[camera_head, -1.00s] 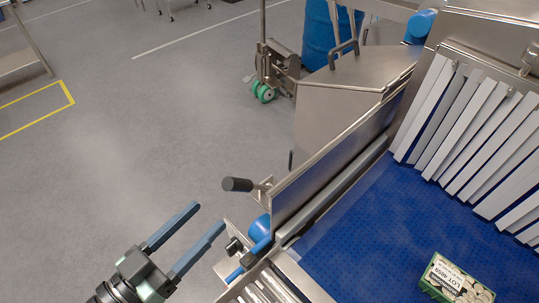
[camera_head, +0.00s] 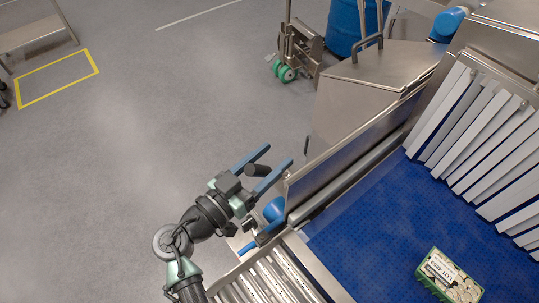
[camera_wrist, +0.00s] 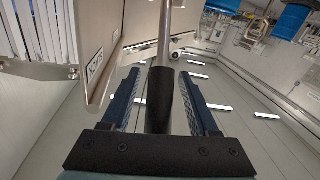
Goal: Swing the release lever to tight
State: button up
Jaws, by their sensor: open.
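The release lever has a black grip on a metal rod. In the head view its black grip (camera_head: 257,170) shows between the two blue fingers of my gripper (camera_head: 277,156), beside the conveyor's side plate. In the wrist view the black grip (camera_wrist: 159,100) lies between the fingers of my gripper (camera_wrist: 160,74), with a gap on each side. My gripper is open and around the grip, not closed on it. The lever's bracket and pivot are mostly hidden behind my gripper in the head view.
The blue conveyor belt (camera_head: 375,235) carries a green and white carton (camera_head: 449,277). White strip curtains (camera_head: 485,145) hang at the tunnel mouth. The metal side plate (camera_head: 350,145) stands close right of my gripper. Open grey floor (camera_head: 110,170) lies to the left.

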grip_shut()
dwell(1.4)
